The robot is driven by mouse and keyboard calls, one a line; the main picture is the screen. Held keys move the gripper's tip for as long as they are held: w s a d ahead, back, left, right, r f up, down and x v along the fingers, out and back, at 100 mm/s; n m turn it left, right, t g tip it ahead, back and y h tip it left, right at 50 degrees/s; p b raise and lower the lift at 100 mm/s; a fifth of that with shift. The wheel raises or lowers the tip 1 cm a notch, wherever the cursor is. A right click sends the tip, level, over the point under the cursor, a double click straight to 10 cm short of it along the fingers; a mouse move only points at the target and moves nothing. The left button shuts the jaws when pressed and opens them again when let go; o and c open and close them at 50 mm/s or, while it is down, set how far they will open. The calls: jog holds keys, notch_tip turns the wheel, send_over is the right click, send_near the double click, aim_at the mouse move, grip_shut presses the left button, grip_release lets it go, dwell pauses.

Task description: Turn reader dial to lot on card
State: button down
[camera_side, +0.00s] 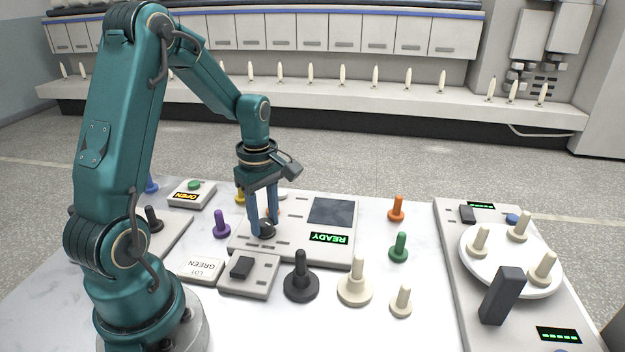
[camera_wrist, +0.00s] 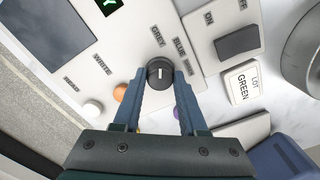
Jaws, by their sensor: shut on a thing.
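The reader (camera_side: 300,250) is a light panel with a dark screen and a green READY display. Its black dial (camera_wrist: 159,72) has a white mark that points roughly up the wrist view, near the GREY label; BLUE is to the right of it. My gripper (camera_wrist: 160,80) is shut on the dial, one finger on each side; in the side view the fingers (camera_side: 263,228) come down onto it from above. The white card (camera_side: 201,268) reads LOT GREEN and lies flat left of the reader; it also shows in the wrist view (camera_wrist: 243,84). Some reader labels are too small or hidden to read.
A small box with a black switch (camera_side: 241,267) stands beside the card. Black (camera_side: 301,278), cream (camera_side: 355,283) and green (camera_side: 399,247) bobbins stand nearby. A machine with a white turntable (camera_side: 510,262) is at the right. A purple bobbin (camera_side: 222,225) stands close left of my gripper.

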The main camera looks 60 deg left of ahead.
jog(key=shift+m, duration=0.3)
jog(key=m, duration=0.3)
jog(key=shift+m, duration=0.3)
jog(key=m, duration=0.3)
jog(key=shift+m, duration=0.3)
jog(key=m, duration=0.4)
jog(key=shift+m, duration=1.9)
jog(key=shift+c, duration=2.2)
grip_release()
